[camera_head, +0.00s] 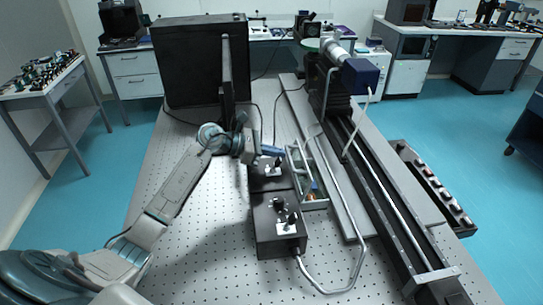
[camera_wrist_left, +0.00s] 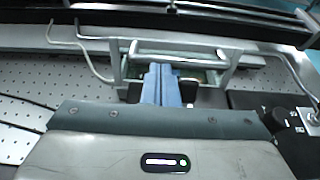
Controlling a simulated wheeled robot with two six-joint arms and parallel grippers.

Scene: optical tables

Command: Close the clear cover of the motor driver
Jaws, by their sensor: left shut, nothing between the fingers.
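The motor driver (camera_head: 314,203) is a small pale-framed box with coloured parts inside, beside the black boxes on the perforated table. Its clear cover (camera_head: 293,165) shows as a thin pale frame that seems raised; its exact angle is hard to tell. My left gripper (camera_head: 279,152) is shut and empty, with its blue fingers at the far left side of the cover frame. In the left wrist view the shut fingers (camera_wrist_left: 162,82) point at the driver's pale frame (camera_wrist_left: 185,48). I cannot tell whether they touch it. My right gripper is not in view.
Two black control boxes with knobs (camera_head: 280,232) stand left of the driver. A long black rail (camera_head: 375,185) runs along the right, with a bent pale tube (camera_head: 358,255) before it. A large black panel (camera_head: 190,65) stands behind my left arm. The table's left front (camera_head: 200,250) is clear.

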